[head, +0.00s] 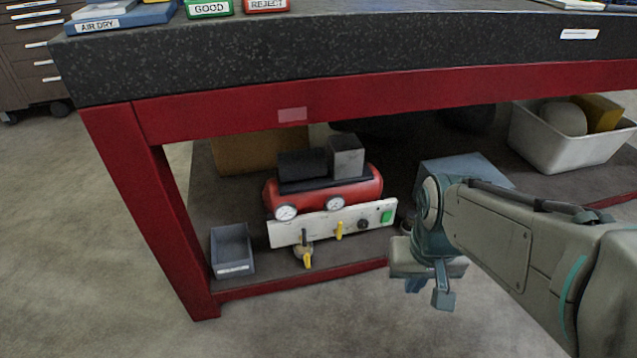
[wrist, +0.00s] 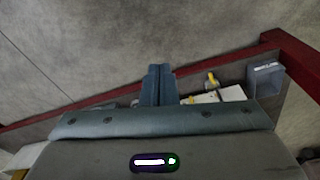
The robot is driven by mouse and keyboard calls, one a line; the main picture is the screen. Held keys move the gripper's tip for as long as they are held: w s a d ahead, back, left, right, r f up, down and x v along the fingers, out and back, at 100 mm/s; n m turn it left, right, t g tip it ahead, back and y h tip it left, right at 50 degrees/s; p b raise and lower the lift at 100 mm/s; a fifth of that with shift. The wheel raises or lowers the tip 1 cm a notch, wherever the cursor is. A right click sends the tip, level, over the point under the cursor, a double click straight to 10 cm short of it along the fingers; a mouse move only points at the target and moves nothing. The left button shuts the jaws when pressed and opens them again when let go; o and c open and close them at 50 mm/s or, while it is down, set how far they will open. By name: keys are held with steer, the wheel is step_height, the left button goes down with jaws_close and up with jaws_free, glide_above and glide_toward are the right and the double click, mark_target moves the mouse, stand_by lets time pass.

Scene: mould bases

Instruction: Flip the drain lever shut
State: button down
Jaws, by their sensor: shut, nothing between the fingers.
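A red air compressor (head: 322,193) with two round gauges sits on the shelf under the workbench. A pale control panel (head: 350,222) is fixed along its front. A yellow lever (head: 308,261) hangs down from a brass fitting below the panel. A second, smaller yellow lever (head: 339,230) is on the panel itself. In the wrist view a yellow lever (wrist: 212,78) shows right of the fingers, but I cannot tell which one. My gripper (head: 428,292) is shut and empty, in front of the shelf and to the right of the levers, apart from them. It also shows in the wrist view (wrist: 159,70).
A red frame bar (head: 290,282) runs along the shelf's front, and a red leg (head: 165,210) stands at left. A grey bin (head: 232,250) is left of the compressor, a blue-grey box (head: 465,170) behind my arm. The floor in front is clear.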

steer(key=w+a+f+g+y+p, duration=0.2)
steer(key=w+a+f+y, duration=0.3)
steer(key=w, duration=0.4)
steer(key=w+a+f+g+y+p, duration=0.15)
steer(key=w+a+f+y, duration=0.25)
steer(key=w+f+y, duration=0.4)
steer(key=w+d+f+m+t+y, duration=0.1)
steer(key=w+d+f+m+t, duration=0.1)
steer(key=w+f+t, duration=0.3)
steer(key=w+d+f+m+t+y+p, duration=0.1)
steer(key=w+d+f+m+t, duration=0.1)
steer(key=w+f+t, duration=0.4)
step_height(320, 180, down, 5)
steer(key=shift+w+r+m+y, duration=0.1)
steer(key=shift+w+m+y, duration=0.3)
steer(key=shift+w+m, duration=0.45)
